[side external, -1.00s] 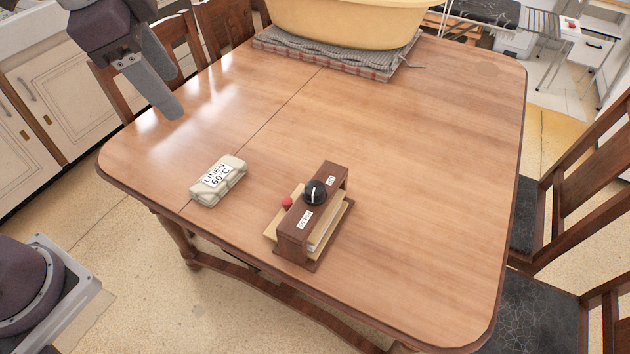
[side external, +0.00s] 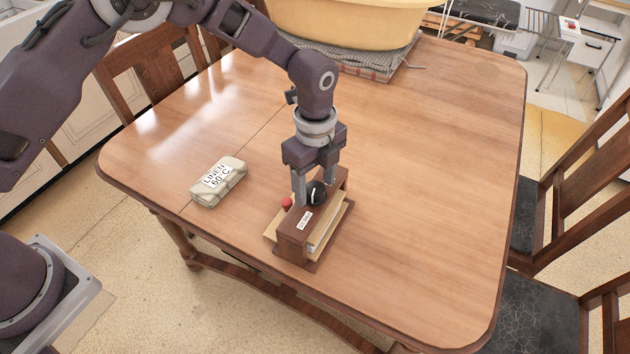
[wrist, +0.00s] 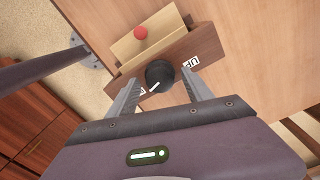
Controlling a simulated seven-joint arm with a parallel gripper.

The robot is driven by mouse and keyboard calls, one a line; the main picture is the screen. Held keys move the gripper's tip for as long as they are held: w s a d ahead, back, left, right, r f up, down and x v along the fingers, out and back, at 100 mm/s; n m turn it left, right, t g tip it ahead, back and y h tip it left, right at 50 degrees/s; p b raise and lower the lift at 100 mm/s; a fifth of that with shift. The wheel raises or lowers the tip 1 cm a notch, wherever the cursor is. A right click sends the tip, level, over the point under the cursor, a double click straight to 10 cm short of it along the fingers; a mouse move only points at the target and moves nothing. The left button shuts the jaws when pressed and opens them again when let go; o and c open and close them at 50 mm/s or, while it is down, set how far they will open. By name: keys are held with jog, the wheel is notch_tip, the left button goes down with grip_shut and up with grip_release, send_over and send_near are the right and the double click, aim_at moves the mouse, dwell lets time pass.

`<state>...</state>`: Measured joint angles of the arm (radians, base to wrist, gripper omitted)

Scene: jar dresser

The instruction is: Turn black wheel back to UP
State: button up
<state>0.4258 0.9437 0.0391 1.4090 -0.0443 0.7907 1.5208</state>
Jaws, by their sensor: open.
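The black wheel (side external: 319,190) sits on top of the brown wooden block of a small press-like device (side external: 291,246). In the wrist view the wheel (wrist: 160,73) has a white pointer line aimed to the lower left, away from the UP label (wrist: 190,63). A second label (side external: 304,220) lies on the block's near end; my finger partly hides it in the wrist view. My gripper (side external: 315,194) points down with its open fingers on either side of the wheel. I cannot tell whether they touch it. In the side view my gripper hides the UP label.
A red knob (side external: 287,203) stands on the device's pale board, close to my finger. A cloth bundle labelled LINEN 60 C (side external: 218,182) lies left of it. A yellow basin (side external: 345,22) stands on folded cloths at the back. The table's right side (side external: 430,190) is clear.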

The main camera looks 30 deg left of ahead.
grip_shut()
